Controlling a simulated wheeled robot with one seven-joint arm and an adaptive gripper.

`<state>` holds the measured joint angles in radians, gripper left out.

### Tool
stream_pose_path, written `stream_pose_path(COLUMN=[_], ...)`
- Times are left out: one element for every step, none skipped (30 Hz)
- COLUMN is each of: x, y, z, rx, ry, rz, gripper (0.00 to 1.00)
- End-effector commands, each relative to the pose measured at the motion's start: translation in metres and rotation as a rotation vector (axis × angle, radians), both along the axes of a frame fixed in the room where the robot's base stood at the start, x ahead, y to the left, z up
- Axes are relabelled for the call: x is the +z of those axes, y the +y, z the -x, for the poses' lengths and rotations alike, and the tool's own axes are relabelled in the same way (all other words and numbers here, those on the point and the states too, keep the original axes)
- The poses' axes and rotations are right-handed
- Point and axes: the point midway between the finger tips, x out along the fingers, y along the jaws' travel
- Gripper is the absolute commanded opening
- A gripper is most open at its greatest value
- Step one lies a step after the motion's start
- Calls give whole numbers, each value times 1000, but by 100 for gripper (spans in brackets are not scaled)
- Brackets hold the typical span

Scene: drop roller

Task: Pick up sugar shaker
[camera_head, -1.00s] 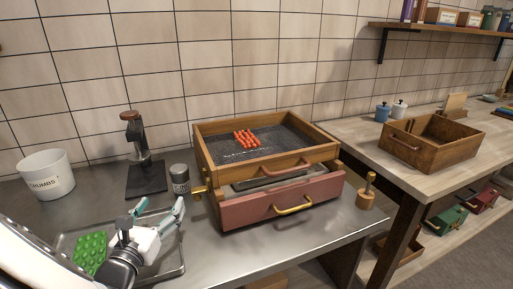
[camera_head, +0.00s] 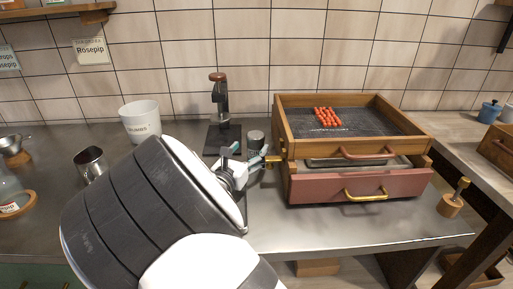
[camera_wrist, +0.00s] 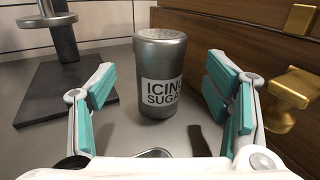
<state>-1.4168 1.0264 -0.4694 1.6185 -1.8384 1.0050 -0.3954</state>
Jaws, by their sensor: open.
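The sugar shaker (camera_wrist: 160,75) is a grey metal cylinder with a label reading "ICING SUGAR". It stands upright on the steel counter in the wrist view, ahead of my gripper (camera_wrist: 165,105) and roughly centred between its fingers. My gripper's teal-padded fingers are open, one to each side, and do not visibly touch the shaker. In the head view the top of the shaker (camera_head: 256,138) shows just behind my gripper (camera_head: 252,158); its lower part is hidden by the gripper.
A wooden drawer unit (camera_head: 360,186) stands close on the right; its brass knob (camera_wrist: 290,88) juts near the right finger. A black-based press (camera_head: 220,110) stands behind left. A white bucket (camera_head: 140,120) and metal cup (camera_head: 91,163) are further left.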

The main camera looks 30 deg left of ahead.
Motion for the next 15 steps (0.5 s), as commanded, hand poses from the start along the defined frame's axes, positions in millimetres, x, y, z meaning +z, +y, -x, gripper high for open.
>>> stream_pose_path(x=[0, -1, -1, 0, -1, 0, 0, 0, 0, 0, 0, 0, 0, 0, 0], y=[0, 1, 1, 2, 2, 2, 2, 2, 2, 2, 3, 2, 2, 2, 2], z=[-9, -13, -17, -20, -23, -25, -26, -27, -28, -28, -27, -27, -27, -27, -27], rx=[-1, -1, -1, 0, 0, 0, 0, 0, 1, 1, 1, 1, 1, 1, 1], ry=[0, 0, 0, 0, 0, 1, 1, 1, 1, 1, 1, 1, 1, 1, 1], rz=[0, 0, 0, 0, 0, 0, 1, 1, 1, 1, 1, 1, 1, 1, 1], gripper=[71, 71, 71, 71, 71, 71, 71, 71, 71, 71, 71, 71, 71, 71, 64])
